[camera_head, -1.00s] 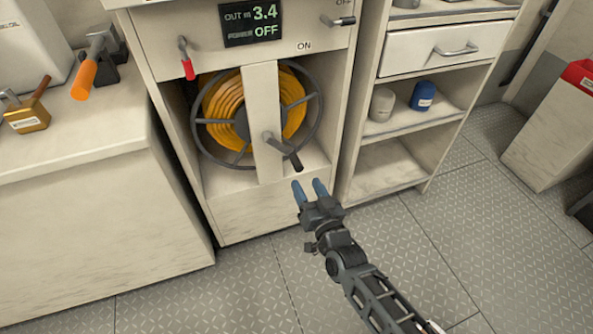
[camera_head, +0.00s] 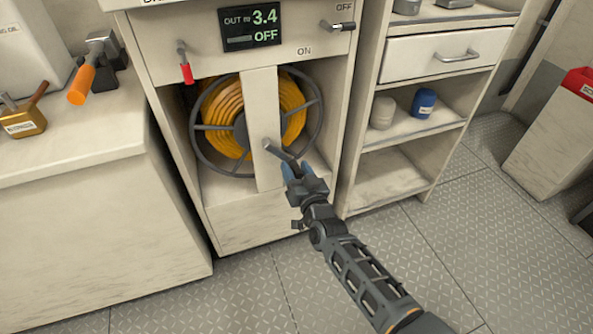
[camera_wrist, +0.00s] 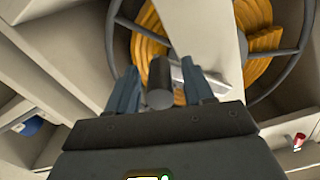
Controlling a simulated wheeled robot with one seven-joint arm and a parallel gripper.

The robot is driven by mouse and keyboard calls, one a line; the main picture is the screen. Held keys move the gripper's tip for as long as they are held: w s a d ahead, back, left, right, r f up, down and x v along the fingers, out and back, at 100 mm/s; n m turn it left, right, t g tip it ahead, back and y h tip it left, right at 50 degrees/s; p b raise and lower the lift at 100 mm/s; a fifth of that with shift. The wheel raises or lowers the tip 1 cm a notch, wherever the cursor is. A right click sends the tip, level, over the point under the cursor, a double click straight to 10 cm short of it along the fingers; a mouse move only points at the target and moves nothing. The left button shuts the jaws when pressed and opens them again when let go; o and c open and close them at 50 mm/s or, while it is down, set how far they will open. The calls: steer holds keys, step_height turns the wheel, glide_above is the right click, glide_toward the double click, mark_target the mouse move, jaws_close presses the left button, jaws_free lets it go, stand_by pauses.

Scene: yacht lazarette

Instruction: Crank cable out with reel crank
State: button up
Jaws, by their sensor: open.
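The reel crank (camera_head: 279,153) sticks out from the pale upright in front of the cable reel (camera_head: 199,142), which carries yellow cable (camera_head: 223,105). My gripper (camera_head: 298,170) is at the crank's handle, with its blue fingers hiding much of the handle in the head view. In the wrist view the dark round handle (camera_wrist: 160,85) lies between the two open fingers of my gripper (camera_wrist: 160,92), with no clear grip on it. The display (camera_head: 250,27) reads OUT 3.4 and OFF.
A red-handled lever (camera_head: 185,66) is left of the display, and a switch (camera_head: 338,25) is to its right. Shelves with a grey jar (camera_head: 382,112) and a blue jar (camera_head: 423,102) stand at the right. A counter is at the left. The floor in front is clear.

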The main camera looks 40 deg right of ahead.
jaws_close()
stand_by(0.4)
